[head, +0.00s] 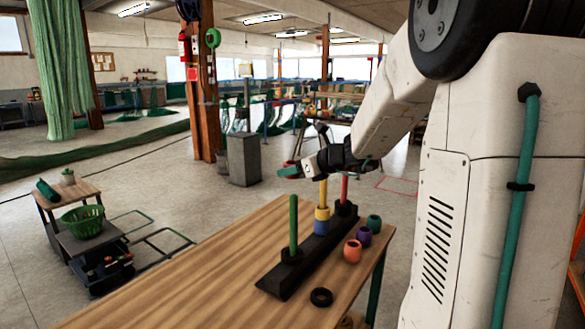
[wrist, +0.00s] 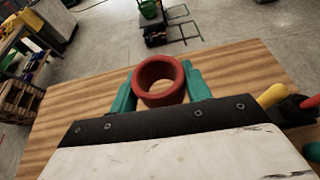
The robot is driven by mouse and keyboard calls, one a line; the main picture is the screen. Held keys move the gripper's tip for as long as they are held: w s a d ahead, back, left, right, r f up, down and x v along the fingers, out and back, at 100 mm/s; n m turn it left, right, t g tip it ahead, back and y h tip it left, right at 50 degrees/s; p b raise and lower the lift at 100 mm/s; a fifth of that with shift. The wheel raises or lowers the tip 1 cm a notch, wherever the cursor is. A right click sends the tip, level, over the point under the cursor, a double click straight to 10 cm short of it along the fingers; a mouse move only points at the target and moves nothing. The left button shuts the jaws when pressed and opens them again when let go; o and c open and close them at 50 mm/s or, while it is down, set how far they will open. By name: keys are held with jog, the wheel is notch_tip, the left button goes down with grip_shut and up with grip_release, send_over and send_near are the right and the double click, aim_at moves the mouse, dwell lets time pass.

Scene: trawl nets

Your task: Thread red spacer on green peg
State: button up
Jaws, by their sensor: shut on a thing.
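A red spacer (wrist: 160,70), a wide open ring, is gripped between the teal fingers of my gripper (wrist: 160,84). In the head view the gripper (head: 289,170) is above the table's far side, and only a bit of the spacer's rim (head: 289,163) shows behind a finger. The green peg (head: 293,222) stands upright and bare at the near left end of a black base (head: 277,279). The gripper is higher than the peg's top; their exact alignment is unclear. I cannot make out the green peg in the wrist view.
The base also carries a yellow peg (head: 324,192) with yellow and blue rings, and a red peg (head: 344,188). Orange (head: 352,251), purple (head: 364,236) and teal (head: 374,222) spacers and a black ring (head: 321,297) lie on the table (head: 190,292). Its left side is clear.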

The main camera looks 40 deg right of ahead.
aim_at(295, 195)
jog(key=shift+f, duration=4.1)
jog(key=o, duration=1)
jog(key=shift+o, duration=0.2)
jog(key=v, duration=0.8)
